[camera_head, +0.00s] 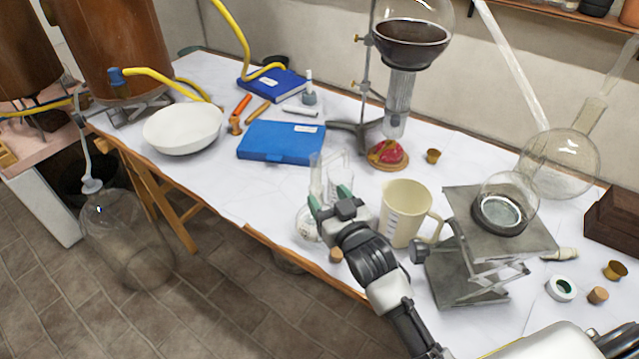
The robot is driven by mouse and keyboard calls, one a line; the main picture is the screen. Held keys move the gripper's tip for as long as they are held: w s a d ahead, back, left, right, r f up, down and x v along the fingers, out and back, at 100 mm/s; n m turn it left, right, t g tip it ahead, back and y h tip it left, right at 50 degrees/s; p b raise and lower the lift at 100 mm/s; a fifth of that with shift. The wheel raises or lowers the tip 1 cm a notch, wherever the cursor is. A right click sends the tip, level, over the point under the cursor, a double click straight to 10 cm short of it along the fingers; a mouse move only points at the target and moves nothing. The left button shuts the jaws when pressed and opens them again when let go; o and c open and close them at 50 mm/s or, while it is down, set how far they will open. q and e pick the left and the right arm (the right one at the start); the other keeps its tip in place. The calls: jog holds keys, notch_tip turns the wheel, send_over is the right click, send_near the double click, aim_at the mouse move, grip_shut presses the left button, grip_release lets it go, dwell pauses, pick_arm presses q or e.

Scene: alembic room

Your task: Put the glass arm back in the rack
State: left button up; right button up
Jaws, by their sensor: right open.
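My right gripper (329,198) reaches up from the bottom, its green-tipped fingers apart, over the front of the white table. Clear upright glass pieces (318,178) stand just beyond and between the fingertips; the gripper partly hides them, and I cannot tell whether it touches them. I cannot make out clearly which is the glass arm or the rack. A long clear glass tube (512,62) slants at the back right. My left gripper is not in view.
A beige measuring jug (402,214) stands close right of my gripper, with a lab jack (470,262) beyond it. A blue case (281,142), a white bowl (183,130) and a stand with a dark-filled flask (411,42) are farther back. The table's front edge (290,255) is close.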

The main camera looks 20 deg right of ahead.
aim_at(318, 186)
jog(key=w, duration=0.4)
jog(key=w+a, duration=0.1)
jog(key=w, duration=0.1)
jog(key=c, duration=1)
jog(key=shift+s, duration=0.1)
jog(key=shift+c, duration=0.3)
jog(key=shift+f, duration=0.1)
